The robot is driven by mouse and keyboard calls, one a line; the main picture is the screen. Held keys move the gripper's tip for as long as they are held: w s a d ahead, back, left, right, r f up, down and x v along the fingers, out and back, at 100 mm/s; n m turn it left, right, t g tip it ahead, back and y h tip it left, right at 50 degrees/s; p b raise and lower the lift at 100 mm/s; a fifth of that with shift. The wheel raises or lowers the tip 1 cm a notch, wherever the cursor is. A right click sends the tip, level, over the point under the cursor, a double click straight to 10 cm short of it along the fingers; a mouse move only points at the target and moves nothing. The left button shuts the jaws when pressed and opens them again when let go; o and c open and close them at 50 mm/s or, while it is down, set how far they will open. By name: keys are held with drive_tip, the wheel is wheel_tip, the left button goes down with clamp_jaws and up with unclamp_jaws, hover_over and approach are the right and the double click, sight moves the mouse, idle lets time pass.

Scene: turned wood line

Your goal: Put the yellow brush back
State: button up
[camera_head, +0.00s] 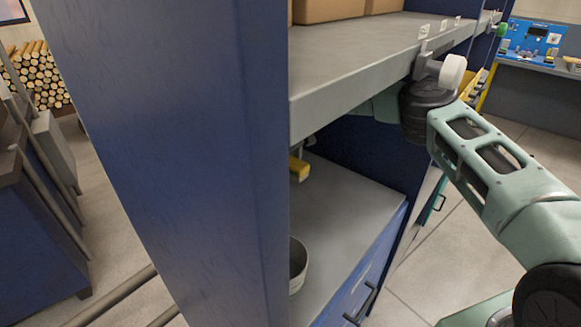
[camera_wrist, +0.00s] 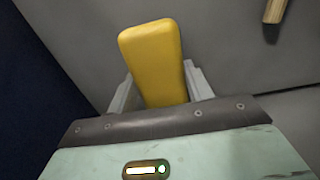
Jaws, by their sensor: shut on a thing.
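The yellow brush (camera_wrist: 152,45) stands between the two fingers of my gripper (camera_wrist: 160,78) in the wrist view, and the gripper is shut on it. Only its smooth yellow upper part shows; I cannot see any bristles. In the head view a small yellow piece, likely the brush (camera_head: 299,168), shows beside the blue post, beneath the grey shelf and above the lower grey surface. The post and shelf hide most of my gripper there.
A blue post (camera_head: 190,150) blocks much of the head view. The grey shelf (camera_head: 370,65) carries cardboard boxes (camera_head: 328,9). A grey bucket (camera_head: 298,266), partly hidden, stands on the lower surface (camera_head: 345,210). A wooden piece (camera_wrist: 273,11) shows at the wrist view's top right.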

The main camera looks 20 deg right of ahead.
drive_tip(key=shift+f, duration=1.1)
drive_tip(key=shift+f, duration=0.15)
drive_tip(key=o, duration=0.9)
wheel_tip(320, 180, up, 12)
drive_tip(key=shift+r, duration=0.15)
drive_tip(key=shift+d, duration=0.1)
